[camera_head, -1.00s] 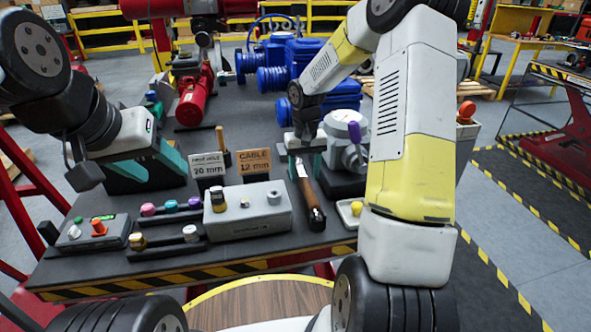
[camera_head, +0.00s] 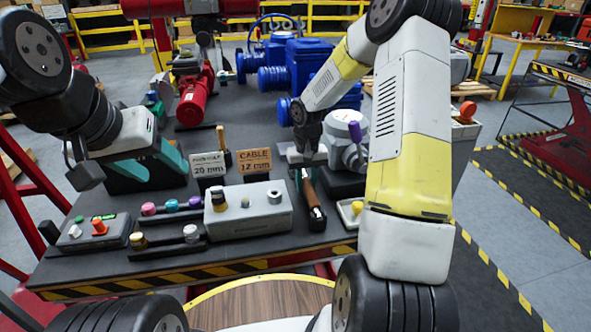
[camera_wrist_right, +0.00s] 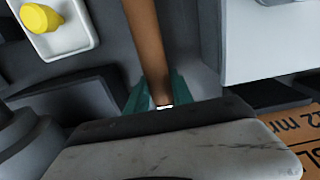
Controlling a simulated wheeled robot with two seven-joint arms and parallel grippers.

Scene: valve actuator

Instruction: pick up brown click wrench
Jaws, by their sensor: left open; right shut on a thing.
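The brown click wrench (camera_head: 311,193) has a brown handle with a dark end and lies lengthwise on the table, right of the grey box. My right gripper (camera_head: 304,174) is shut on it; its green fingers close around the far part of the handle. In the right wrist view the brown handle of the wrench (camera_wrist_right: 149,45) runs between the green fingertips (camera_wrist_right: 158,98). The wrench's far end is hidden by the gripper. My left gripper (camera_head: 170,161) is open and empty above the table's left side, away from the wrench.
A grey box (camera_head: 248,222) with knobs stands left of the wrench. Signs for hole and cable (camera_head: 255,161) stand behind it. A white tray with a yellow piece (camera_head: 350,212) is to the right. A grey valve body (camera_head: 350,150) and blue motors (camera_head: 305,65) stand farther back.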

